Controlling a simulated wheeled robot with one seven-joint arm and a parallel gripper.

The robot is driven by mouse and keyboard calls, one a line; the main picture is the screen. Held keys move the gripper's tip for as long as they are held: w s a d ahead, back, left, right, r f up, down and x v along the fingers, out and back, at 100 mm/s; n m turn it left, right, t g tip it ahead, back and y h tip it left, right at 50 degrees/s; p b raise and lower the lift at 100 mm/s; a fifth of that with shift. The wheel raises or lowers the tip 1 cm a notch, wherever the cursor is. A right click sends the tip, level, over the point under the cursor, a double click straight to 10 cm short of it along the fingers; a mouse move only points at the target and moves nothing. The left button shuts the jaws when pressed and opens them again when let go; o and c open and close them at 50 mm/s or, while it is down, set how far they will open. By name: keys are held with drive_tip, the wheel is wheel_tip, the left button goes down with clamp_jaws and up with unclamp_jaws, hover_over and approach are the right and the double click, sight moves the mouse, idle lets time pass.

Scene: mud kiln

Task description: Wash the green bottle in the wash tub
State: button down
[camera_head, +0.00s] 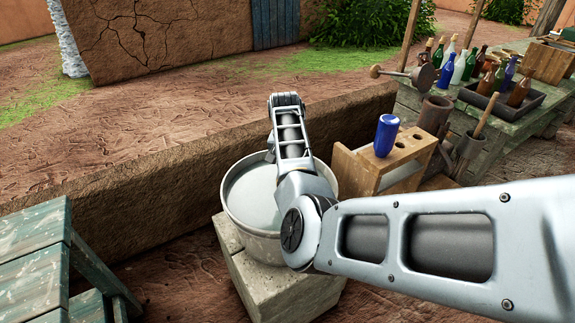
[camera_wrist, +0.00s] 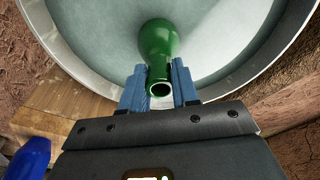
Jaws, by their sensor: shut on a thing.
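The green bottle (camera_wrist: 158,45) shows in the wrist view, with its open mouth toward the camera and its body over the wash tub. My gripper (camera_wrist: 159,88) is shut on its neck, one blue finger on each side. The wash tub (camera_head: 230,209) is a round pale metal tub with grey water, standing on a stone block; its rim also shows in the wrist view (camera_wrist: 292,45). In the head view my arm reaches over the tub and hides the gripper and bottle. I cannot tell how deep the bottle sits in the water.
A wooden rack (camera_head: 357,168) with holes stands right of the tub, holding an upside-down blue bottle (camera_head: 386,135). A table (camera_head: 412,97) behind carries several bottles and a dark tray (camera_head: 500,103). A low mud wall (camera_head: 120,200) runs behind the tub. A green bench (camera_head: 35,262) stands at left.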

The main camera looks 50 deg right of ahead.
wheel_tip(320, 180, up, 4)
drive_tip(key=shift+f+p, duration=0.25)
drive_tip(key=shift+p, duration=0.85)
wheel_tip(320, 180, up, 2)
drive_tip(key=shift+r+p, duration=0.2)
drive_tip(key=shift+p, duration=0.2)
wheel_tip(320, 180, up, 8)
drive_tip(key=shift+r, duration=0.25)
